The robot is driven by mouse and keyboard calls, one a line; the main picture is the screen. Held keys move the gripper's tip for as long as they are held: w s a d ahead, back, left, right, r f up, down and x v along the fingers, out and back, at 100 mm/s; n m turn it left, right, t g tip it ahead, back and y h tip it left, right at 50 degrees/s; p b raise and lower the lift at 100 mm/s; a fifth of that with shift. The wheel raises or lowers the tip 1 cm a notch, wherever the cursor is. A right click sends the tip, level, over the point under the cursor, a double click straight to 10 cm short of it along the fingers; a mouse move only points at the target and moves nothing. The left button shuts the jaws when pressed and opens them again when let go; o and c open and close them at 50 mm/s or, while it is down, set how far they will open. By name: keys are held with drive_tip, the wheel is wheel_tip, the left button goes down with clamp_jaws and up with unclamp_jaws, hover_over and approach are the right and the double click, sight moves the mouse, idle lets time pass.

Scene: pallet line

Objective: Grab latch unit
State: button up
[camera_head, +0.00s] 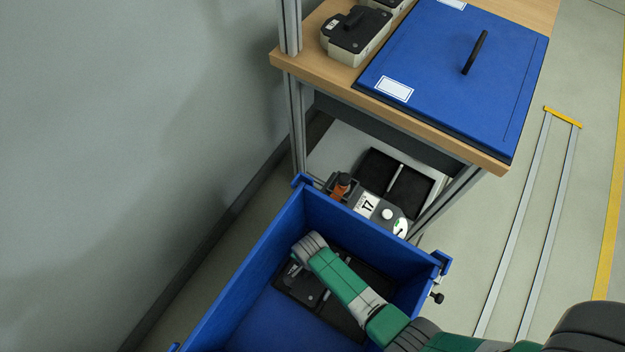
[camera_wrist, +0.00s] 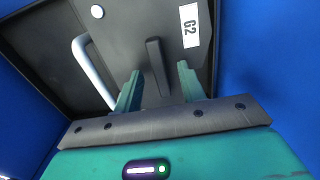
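The latch unit is probably the dark grey unit (camera_wrist: 195,75) marked with a white G2 label (camera_wrist: 190,25), though no label names it so. It has a raised dark grip bar (camera_wrist: 158,66) in its middle and lies in a black tray (camera_wrist: 35,60) inside the blue crate. In the head view the unit (camera_head: 302,287) shows partly beside my arm. My gripper (camera_wrist: 159,72) is open, with its two green fingers apart, one to each side of the bar's line. I cannot tell how far the fingertips are above the unit. In the head view my gripper is hidden.
The blue crate's walls (camera_head: 258,250) stand close around my arm. A pale curved handle (camera_wrist: 92,72) lies left of the bar. Behind the crate, a low shelf holds a labelled device (camera_head: 367,205) and a black tray (camera_head: 408,190). Above, a wooden bench (camera_head: 325,14) bears a blue lid (camera_head: 440,75).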

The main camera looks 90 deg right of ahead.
drive_tip(key=shift+f, duration=0.5)
drive_tip(key=shift+r, duration=0.1)
drive_tip(key=shift+c, duration=0.4)
clamp_jaws()
drive_tip(key=shift+w+a+r+p, duration=0.1)
drive_tip(key=shift+r+p, duration=0.2)
drive_tip(key=shift+p, duration=0.15)
wheel_tip(320, 180, up, 7)
drive_tip(key=p, duration=0.4)
drive_tip(key=shift+a+r+p, duration=0.1)
drive_tip(key=shift+r+p, duration=0.05)
drive_tip(key=shift+p, duration=0.2)
drive_tip(key=w+a, duration=0.5)
drive_tip(key=a, duration=0.3)
drive_tip(key=w+a+p, duration=0.1)
drive_tip(key=w+a, duration=0.4)
drive_tip(key=a, duration=0.3)
drive_tip(key=shift+a+f+p, duration=0.3)
drive_tip(key=shift+a+f, duration=0.1)
drive_tip(key=shift+f, duration=0.05)
